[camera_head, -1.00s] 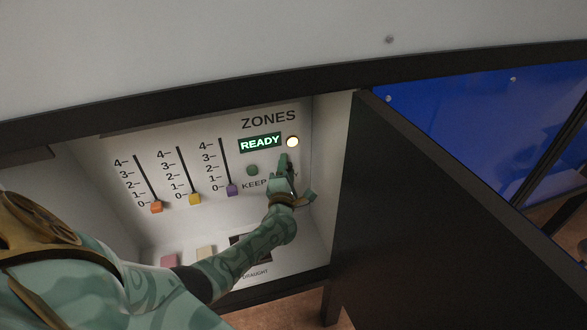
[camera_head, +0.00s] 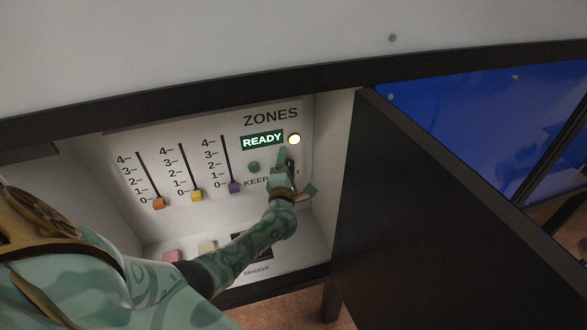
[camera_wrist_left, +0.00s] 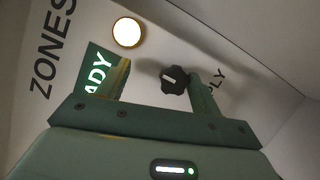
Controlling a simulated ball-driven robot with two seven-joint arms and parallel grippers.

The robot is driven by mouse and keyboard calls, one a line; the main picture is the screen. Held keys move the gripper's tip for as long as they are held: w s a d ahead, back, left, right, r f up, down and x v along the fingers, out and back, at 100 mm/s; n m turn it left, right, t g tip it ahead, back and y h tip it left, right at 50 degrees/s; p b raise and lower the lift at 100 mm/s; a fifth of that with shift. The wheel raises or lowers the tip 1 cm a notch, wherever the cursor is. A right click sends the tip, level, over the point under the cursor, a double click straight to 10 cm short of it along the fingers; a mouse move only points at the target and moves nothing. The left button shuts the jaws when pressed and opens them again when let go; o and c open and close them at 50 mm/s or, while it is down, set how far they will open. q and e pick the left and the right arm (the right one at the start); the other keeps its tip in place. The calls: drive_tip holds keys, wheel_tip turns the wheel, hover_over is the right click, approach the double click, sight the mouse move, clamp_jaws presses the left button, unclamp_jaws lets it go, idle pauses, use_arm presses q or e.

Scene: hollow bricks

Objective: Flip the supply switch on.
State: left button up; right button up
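The supply switch is a black round knob (camera_wrist_left: 175,80) with a pale mark, on the white panel. A label ending in "PLY" (camera_wrist_left: 215,78) is partly hidden beside it. In the left wrist view, my left gripper (camera_wrist_left: 160,80) is open, one finger on each side of the knob, with a wider gap on the left; I cannot tell whether either finger touches it. In the head view, my left gripper (camera_head: 285,168) is at the panel below the lit round lamp (camera_head: 294,139) and hides the knob. My right gripper is not in view.
A green READY display (camera_head: 262,140) is lit beside the lamp. Left of it are sliders with orange (camera_head: 158,203), yellow (camera_head: 196,196) and purple (camera_head: 234,187) handles, all near 0. A dark cabinet door (camera_head: 420,220) stands open at right.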

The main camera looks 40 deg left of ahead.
use_arm(q)
drive_tip(key=v, duration=1.6)
drive_tip(key=shift+s+r+p, duration=0.2)
drive_tip(key=shift+r+p, duration=0.05)
drive_tip(key=shift+p, duration=0.2)
